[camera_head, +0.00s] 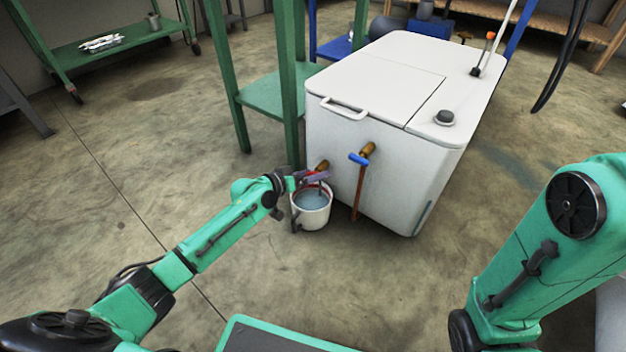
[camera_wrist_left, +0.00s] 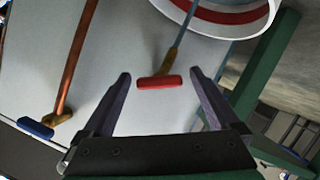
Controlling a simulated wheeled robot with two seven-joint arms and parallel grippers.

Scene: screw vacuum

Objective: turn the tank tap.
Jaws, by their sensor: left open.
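The white tank (camera_head: 330,150) has two brass taps low on its near side. One has a red handle, seen in the left wrist view (camera_wrist_left: 160,82); the other has a blue handle (camera_head: 358,159) with a copper pipe running down. My left gripper (camera_head: 318,177) is open at the red-handled tap. In the left wrist view the red handle lies between the spread fingers (camera_wrist_left: 160,74), with a gap on each side. A white bucket (camera_head: 312,217) holding water stands below this tap, and a thin bluish stream (camera_wrist_left: 187,28) runs from the tap toward it. My right gripper is out of view.
A green shelf frame (camera_head: 290,100) stands close to the tank's left side. The tank lid has a handle (camera_head: 344,108) and a black cap (camera_head: 445,117). The floor to the left and in front is open. My right arm is at the right edge.

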